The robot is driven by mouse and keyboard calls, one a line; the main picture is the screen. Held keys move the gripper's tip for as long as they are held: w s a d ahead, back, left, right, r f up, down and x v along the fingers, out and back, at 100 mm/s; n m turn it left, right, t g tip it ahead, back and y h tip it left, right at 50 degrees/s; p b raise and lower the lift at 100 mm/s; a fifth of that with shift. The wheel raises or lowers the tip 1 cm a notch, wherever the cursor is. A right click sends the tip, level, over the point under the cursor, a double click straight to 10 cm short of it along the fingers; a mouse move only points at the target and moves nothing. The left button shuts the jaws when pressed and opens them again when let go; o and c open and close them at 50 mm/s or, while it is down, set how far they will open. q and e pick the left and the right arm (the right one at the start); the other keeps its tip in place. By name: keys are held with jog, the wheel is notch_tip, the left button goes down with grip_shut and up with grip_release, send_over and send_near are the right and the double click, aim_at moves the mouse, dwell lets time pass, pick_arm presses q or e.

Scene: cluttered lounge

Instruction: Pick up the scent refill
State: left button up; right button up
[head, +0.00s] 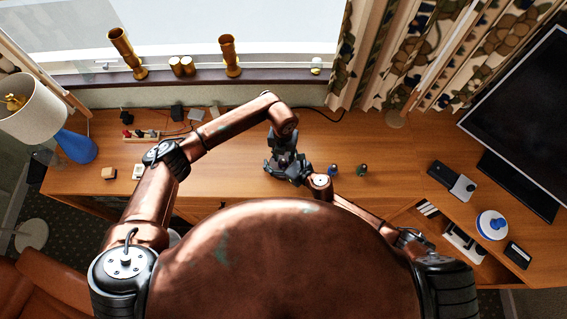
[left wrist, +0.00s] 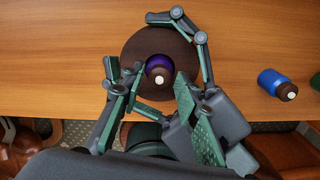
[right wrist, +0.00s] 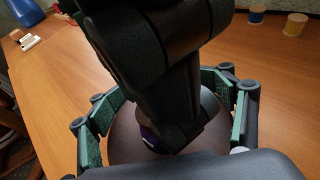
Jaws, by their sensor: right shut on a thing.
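A small purple bottle with a pale cap, apparently the scent refill (left wrist: 159,66), stands in the middle of a dark brown round holder (left wrist: 133,50) in the left wrist view. My left gripper (left wrist: 158,76) is open, its fingers on both sides of the purple refill, with gaps visible. My right gripper (right wrist: 165,130) is shut on the brown round holder (right wrist: 212,128) from its sides. In the right wrist view the left gripper hides most of the refill (right wrist: 150,138). In the head view both grippers overlap, the left one (head: 285,165) showing best.
A blue lamp (head: 75,146) and a power strip (head: 140,135) are at left. A dark screen (head: 520,120) and a blue-white round thing (head: 491,224) are at right. Desk behind the bottles is clear.

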aim_at(283, 160)
pick_arm(q)
jog(key=shift+f, duration=0.45)
jog(key=shift+c, duration=0.5)
jog(key=c, duration=0.6)
notch_tip(283, 160, up, 10)
jog(key=shift+r, duration=0.1)
